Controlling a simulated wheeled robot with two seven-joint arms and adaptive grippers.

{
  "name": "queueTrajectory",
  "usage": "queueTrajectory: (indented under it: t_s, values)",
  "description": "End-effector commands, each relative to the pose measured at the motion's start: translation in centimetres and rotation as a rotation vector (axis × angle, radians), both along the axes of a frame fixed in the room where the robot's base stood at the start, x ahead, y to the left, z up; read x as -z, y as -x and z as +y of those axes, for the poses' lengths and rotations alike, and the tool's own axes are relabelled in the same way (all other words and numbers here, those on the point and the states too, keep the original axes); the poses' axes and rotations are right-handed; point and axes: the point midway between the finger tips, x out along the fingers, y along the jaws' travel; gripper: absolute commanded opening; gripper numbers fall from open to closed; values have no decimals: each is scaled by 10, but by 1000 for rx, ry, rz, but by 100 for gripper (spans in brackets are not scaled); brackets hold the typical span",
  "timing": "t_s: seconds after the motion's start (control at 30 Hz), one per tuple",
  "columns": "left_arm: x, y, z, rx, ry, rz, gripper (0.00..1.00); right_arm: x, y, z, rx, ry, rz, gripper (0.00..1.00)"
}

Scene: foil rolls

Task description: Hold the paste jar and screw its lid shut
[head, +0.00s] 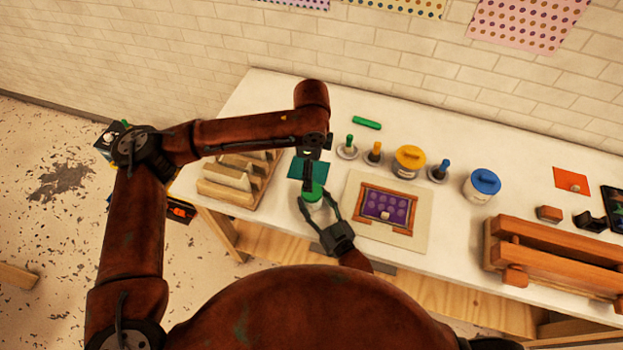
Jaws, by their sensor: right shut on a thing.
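The paste jar (313,210), pale with a green lid (311,191), stands upright near the table's front edge in the head view. My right gripper (317,203) comes from the front, its two fingers on either side of the jar body, shut on it. My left gripper (308,178) points down from above, its tip at the lid. Its fingers are small and dark, so I cannot tell whether they grip the lid. How the lid sits on the rim is also unclear.
A teal patch (296,169) lies behind the jar. A wooden rack (230,190) stands left. Right are a mat (422,215) with a framed purple panel (385,206), a yellow-lidded jar (409,162), a blue-lidded jar (481,187) and a wooden press (555,255). Small knobbed tools stand behind.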

Motion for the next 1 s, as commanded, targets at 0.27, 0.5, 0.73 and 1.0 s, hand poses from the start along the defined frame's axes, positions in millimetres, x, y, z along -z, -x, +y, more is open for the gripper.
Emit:
queueTrajectory:
  t_s: [0.27,0.5,0.73,1.0]
  values:
    - [-20,0,0,0,0,1,69,0,0,0,0,0,0,0]
    - [-20,0,0,-1,0,1,69,0,0,0,0,0,0,0]
    - [-20,0,0,-1,-1,1,69,0,0,0,0,0,0,65]
    - [-20,0,0,0,-1,1,69,0,0,0,0,0,0,70]
